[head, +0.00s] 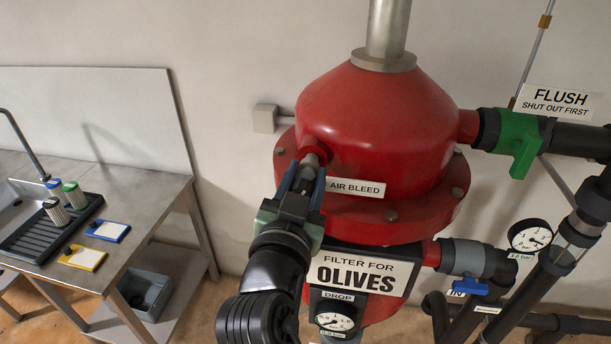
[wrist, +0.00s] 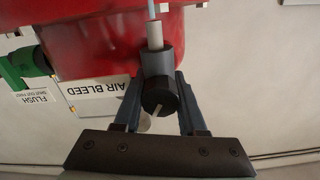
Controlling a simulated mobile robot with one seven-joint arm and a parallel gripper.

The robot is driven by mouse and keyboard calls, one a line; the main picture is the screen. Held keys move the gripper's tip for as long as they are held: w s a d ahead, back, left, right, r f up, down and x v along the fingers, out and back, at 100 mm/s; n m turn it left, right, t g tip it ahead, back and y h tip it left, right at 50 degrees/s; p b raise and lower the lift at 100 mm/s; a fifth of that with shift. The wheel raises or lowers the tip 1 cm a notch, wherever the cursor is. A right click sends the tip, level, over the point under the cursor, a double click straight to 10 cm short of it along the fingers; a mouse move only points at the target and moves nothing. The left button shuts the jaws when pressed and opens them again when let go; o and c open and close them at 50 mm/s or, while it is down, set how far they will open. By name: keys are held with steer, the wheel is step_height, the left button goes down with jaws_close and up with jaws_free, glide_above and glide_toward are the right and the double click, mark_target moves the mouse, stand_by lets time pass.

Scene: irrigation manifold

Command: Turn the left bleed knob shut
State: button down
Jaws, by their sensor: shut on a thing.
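The bleed knob (wrist: 158,97) is a round black knob with a pale line across its face, on a grey fitting at the side of the red filter vessel (head: 375,130). In the head view the grey fitting (head: 311,162) shows above my fingers, left of the "AIR BLEED" label (head: 356,188). My gripper (head: 302,180) is shut on the knob. In the wrist view its two blue-grey fingers (wrist: 159,88) lie on either side of the knob. In the head view my fingers hide most of the knob.
A green-handled flush valve (head: 520,145) and dark pipes stand at right. A blue-handled valve (head: 470,287) and gauges (head: 530,236) sit lower right. A steel bench (head: 150,190) with a dark tray stands left.

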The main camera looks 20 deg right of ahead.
steer(key=shift+n, duration=0.3)
steer(key=shift+a+n+p, duration=0.1)
steer(key=shift+n+p, duration=0.35)
steer(key=shift+n, duration=2.05)
steer(key=shift+c, duration=2.3)
jaws_free()
